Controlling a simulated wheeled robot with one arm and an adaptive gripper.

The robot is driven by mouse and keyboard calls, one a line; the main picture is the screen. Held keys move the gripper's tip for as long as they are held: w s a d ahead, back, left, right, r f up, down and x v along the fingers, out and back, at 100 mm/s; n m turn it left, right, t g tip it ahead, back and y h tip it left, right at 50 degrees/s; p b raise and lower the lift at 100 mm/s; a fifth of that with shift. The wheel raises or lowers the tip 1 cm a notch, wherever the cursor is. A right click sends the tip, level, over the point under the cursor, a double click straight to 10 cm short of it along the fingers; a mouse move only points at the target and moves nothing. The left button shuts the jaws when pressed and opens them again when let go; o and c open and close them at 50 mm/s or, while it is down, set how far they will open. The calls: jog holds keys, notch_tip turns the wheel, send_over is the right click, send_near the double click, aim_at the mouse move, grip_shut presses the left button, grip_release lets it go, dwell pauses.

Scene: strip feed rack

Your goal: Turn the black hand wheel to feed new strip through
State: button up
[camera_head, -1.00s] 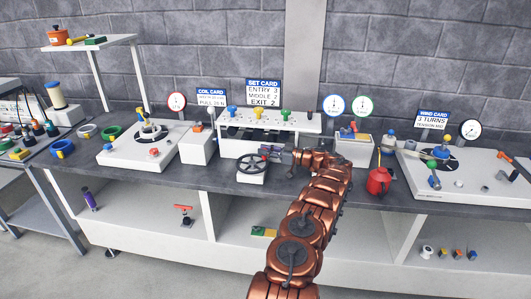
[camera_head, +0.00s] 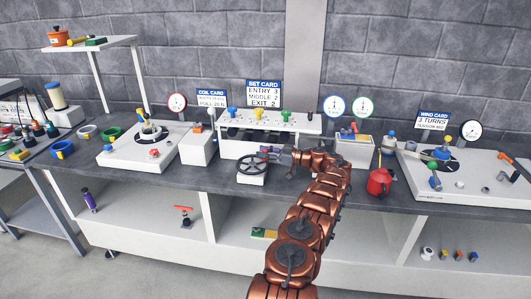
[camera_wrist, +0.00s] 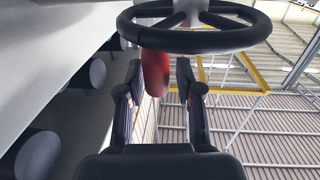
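The black hand wheel (camera_head: 252,164) stands at the front of the white strip feed rack (camera_head: 236,148), in the middle of the bench. Its rim, hub and spokes fill the top of the wrist view (camera_wrist: 235,38). A red handle (camera_wrist: 155,72) hangs from the wheel in that view. My gripper (camera_head: 270,153) is at the right side of the wheel. In the wrist view its two dark fingers (camera_wrist: 158,82) stand on either side of the red handle, with a visible gap on the right. The fingers look open. Contact on the left side is unclear.
A white box (camera_head: 197,148) stands left of the rack, and a box under the green gauge (camera_head: 353,150) stands right. The card above the rack (camera_head: 264,93) reads entry 3, middle 2, exit 2.

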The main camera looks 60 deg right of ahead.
jog(key=shift+o, duration=0.8)
jog(key=shift+s+d, duration=0.1)
jog(key=shift+r, duration=0.15)
notch_tip(320, 180, up, 10)
jog(key=shift+f, duration=0.15)
